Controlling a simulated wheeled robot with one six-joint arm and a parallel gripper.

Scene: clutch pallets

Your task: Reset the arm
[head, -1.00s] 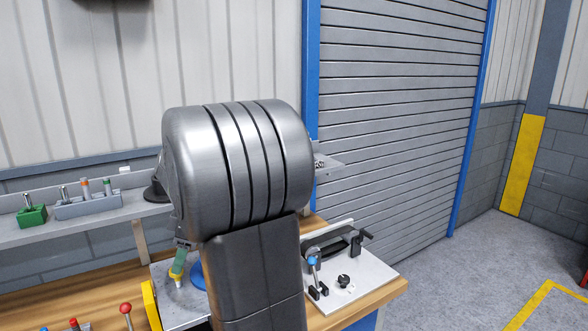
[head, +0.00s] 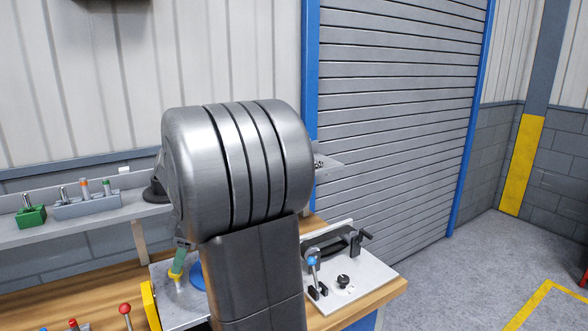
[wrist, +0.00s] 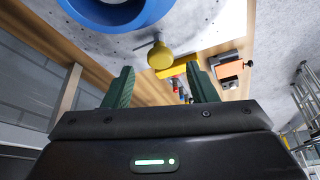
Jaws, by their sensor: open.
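My gripper (wrist: 160,90) shows in the wrist view with its two green fingers spread apart and nothing between them. In the head view only a green fingertip (head: 178,262) shows beside my grey arm, which hides the rest of the gripper. A yellow knob (wrist: 160,55) lies beyond the fingers in the wrist view; whether a finger touches it I cannot tell. A blue ring-shaped part (wrist: 112,12) is at the top of the wrist view, and a sliver of it shows in the head view (head: 197,275) behind my arm.
A wooden bench (head: 92,283) runs below a grey shelf (head: 90,226). The shelf carries a green block (head: 31,216) and a grey holder (head: 87,207) with pegs. A white plate with a clamp fixture (head: 345,281) stands at right. A red-topped lever (head: 125,309) rises at front left. Open floor lies right.

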